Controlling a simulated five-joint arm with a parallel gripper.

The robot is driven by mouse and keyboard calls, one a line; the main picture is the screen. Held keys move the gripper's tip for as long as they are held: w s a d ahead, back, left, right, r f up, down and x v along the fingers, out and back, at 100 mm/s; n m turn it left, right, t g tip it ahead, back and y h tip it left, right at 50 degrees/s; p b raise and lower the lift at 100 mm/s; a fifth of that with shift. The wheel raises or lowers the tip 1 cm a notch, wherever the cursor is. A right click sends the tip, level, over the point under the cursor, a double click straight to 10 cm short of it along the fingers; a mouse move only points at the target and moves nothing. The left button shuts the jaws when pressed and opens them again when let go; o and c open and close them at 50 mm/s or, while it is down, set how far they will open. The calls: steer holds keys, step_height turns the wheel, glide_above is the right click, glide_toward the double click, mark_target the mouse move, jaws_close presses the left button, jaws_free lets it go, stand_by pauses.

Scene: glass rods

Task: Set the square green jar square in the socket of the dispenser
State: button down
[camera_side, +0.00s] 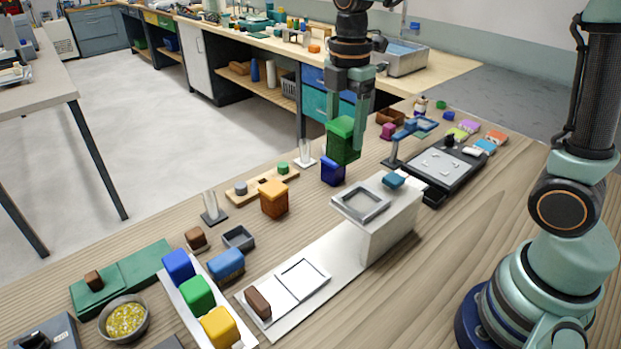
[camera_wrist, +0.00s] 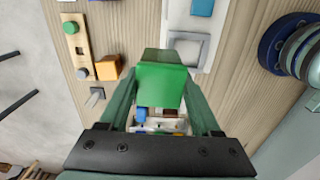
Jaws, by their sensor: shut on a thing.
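The square green jar (camera_side: 341,141) is held in my gripper (camera_side: 346,136), above the table behind the dispenser. It looks roughly upright. In the wrist view the green jar (camera_wrist: 163,80) sits between the two fingers of my gripper (camera_wrist: 162,92), which are shut on it. The dispenser (camera_side: 392,226) is a white block with a square framed socket (camera_side: 361,203) on top and a blue piece beside it. The socket is empty. It also shows in the wrist view (camera_wrist: 187,48), to the right of the jar.
A dark blue jar (camera_side: 333,171) stands below the held jar, and an orange jar (camera_side: 273,199) is to its left. A white rack (camera_side: 209,306) holds blue, green and yellow jars. A black tray device (camera_side: 443,168) is right of the dispenser. Clear stands (camera_side: 213,208) rise nearby.

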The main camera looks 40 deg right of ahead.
steer(key=shift+s+f, duration=0.9)
steer(key=shift+f, duration=0.35)
steer(key=shift+s+f, duration=0.95)
steer(key=shift+f, duration=0.35)
steer(key=shift+s+f, duration=0.9)
steer(key=shift+f, duration=0.35)
jaws_free()
step_height(320, 180, up, 11)
steer(key=s+m+t, duration=0.1)
steer(key=m+t, duration=0.1)
steer(key=m, duration=0.4)
steer(key=s+d+m+t, duration=0.1)
steer(key=m, duration=0.5)
steer(key=s+d+m+t, duration=0.1)
steer(key=s+m+t, duration=0.1)
steer(key=m, duration=0.3)
steer(key=shift+d+f+m+t, duration=0.2)
steer(key=shift+m+t, duration=0.1)
steer(key=shift+m, duration=0.1)
